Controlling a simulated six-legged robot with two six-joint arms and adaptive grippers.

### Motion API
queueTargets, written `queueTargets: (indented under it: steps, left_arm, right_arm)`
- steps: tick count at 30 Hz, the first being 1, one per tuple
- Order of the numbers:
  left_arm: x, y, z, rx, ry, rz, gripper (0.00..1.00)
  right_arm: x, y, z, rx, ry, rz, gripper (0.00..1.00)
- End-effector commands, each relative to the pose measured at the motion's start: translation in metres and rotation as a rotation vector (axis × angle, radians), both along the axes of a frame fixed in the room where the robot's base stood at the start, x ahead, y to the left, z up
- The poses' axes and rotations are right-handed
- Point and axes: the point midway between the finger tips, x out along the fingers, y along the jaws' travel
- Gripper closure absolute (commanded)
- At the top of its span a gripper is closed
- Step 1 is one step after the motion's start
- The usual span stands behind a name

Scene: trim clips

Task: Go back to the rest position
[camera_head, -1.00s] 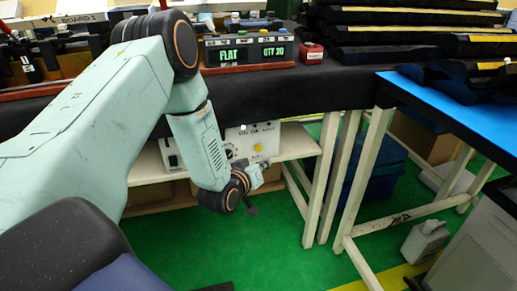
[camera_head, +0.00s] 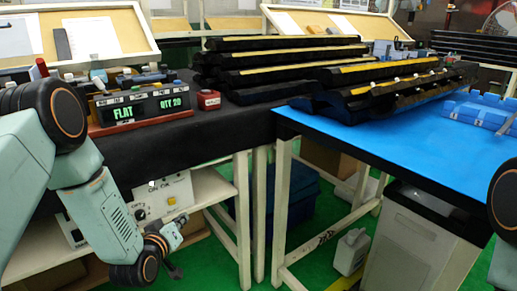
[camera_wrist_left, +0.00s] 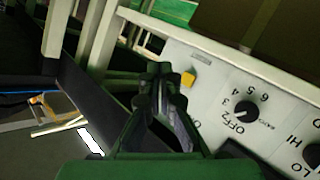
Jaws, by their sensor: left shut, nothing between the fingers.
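My left arm comes in from the left in the head view and hangs down in front of the dark-covered bench. Its gripper (camera_head: 174,270) is low, in front of the bench's lower shelf and above the green floor. In the left wrist view the fingers (camera_wrist_left: 160,75) are together with nothing between them. A white control box (camera_head: 163,197) with a knob and a yellow button stands on the shelf behind the gripper. It also shows in the left wrist view (camera_wrist_left: 215,92). Part of my right arm shows at the right edge of the head view; its gripper is out of view.
A display unit (camera_head: 145,108) reads FLAT, QTY 20. A grey bin (camera_head: 420,235) and a pale jug (camera_head: 351,252) stand below the table.

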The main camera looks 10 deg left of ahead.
Motion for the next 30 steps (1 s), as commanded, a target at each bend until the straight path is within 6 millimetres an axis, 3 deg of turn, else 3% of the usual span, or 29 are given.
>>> queueTargets:
  steps: [2,5,9,15,21,24,27,30]
  left_arm:
    - [-0.001,0.0,-0.004,0.016,0.02,-0.007,1.0]
    - [-0.022,-0.006,-0.03,0.039,0.149,-0.022,1.0]
    - [-0.087,-0.044,-0.074,0.071,0.43,-0.111,1.0]
    - [-0.205,-0.09,-0.105,0.115,0.813,-0.266,1.0]
    - [-0.325,-0.115,-0.098,0.159,1.133,-0.401,1.0]
    - [-0.365,-0.12,-0.086,0.183,1.229,-0.445,1.0]
    - [-0.38,-0.122,-0.081,0.204,1.262,-0.475,1.0]
    - [-0.384,-0.122,-0.081,0.207,1.269,-0.481,1.0]
  right_arm:
    - [0.0,0.0,0.0,0.0,0.0,0.0,0.6]
    - [0.0,0.0,0.0,0.0,0.0,0.0,0.6]
    - [0.0,0.0,0.009,0.0,0.0,0.0,0.6]
    - [0.0,0.0,0.03,0.0,0.0,0.0,0.6]
    - [0.0,0.0,0.054,0.0,0.0,0.0,0.6]
    - [0.0,0.0,0.066,0.0,0.0,0.0,0.6]
    - [0.0,0.0,0.073,0.0,0.0,0.0,0.6]
    - [0.0,0.0,0.074,0.0,0.0,0.0,0.6]
